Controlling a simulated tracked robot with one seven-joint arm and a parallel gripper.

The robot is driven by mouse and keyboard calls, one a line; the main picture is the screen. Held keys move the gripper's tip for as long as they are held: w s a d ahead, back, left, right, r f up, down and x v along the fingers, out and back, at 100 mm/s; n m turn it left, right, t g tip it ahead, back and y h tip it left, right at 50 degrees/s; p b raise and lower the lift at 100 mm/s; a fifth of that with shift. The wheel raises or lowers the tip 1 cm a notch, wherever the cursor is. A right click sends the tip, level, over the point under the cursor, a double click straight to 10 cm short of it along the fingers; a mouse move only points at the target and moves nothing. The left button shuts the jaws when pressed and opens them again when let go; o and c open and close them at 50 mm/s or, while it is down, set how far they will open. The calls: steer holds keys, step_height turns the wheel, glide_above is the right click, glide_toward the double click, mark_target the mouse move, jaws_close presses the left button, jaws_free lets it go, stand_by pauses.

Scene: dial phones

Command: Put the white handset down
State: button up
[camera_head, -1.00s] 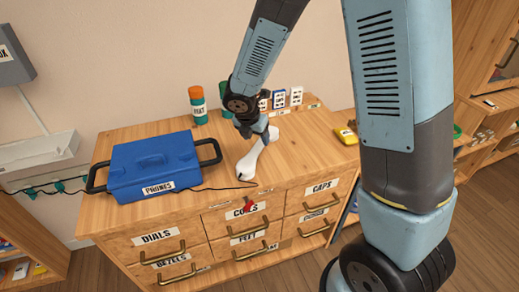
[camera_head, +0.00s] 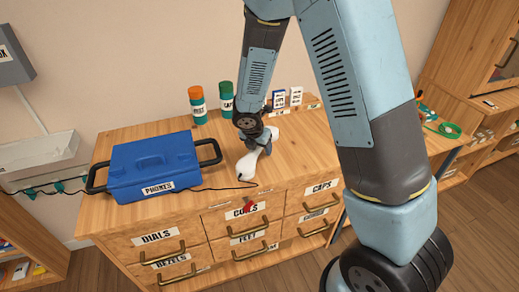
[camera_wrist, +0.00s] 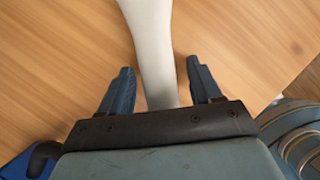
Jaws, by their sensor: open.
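The white handset (camera_head: 247,165) lies on the wooden top of the drawer cabinet (camera_head: 221,190), right of the blue case, with a dark cord at its near end. My gripper (camera_head: 259,143) is low over its far part. In the wrist view the handset's white handle (camera_wrist: 153,45) runs between the two open fingers of my gripper (camera_wrist: 160,85), with a gap on each side. The handle's lower end is hidden behind the gripper's body. I cannot tell the exact height of the fingers above the top.
A blue case (camera_head: 152,165) labelled PHONES stands to the left. An orange-capped bottle (camera_head: 198,105) and a green bottle (camera_head: 226,98) stand behind, with small labelled cards (camera_head: 287,97) at the back right. The cabinet top to the right is clear.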

steer(key=shift+c, duration=0.5)
steer(key=c, duration=1)
jaws_close()
steer(key=shift+r, duration=0.15)
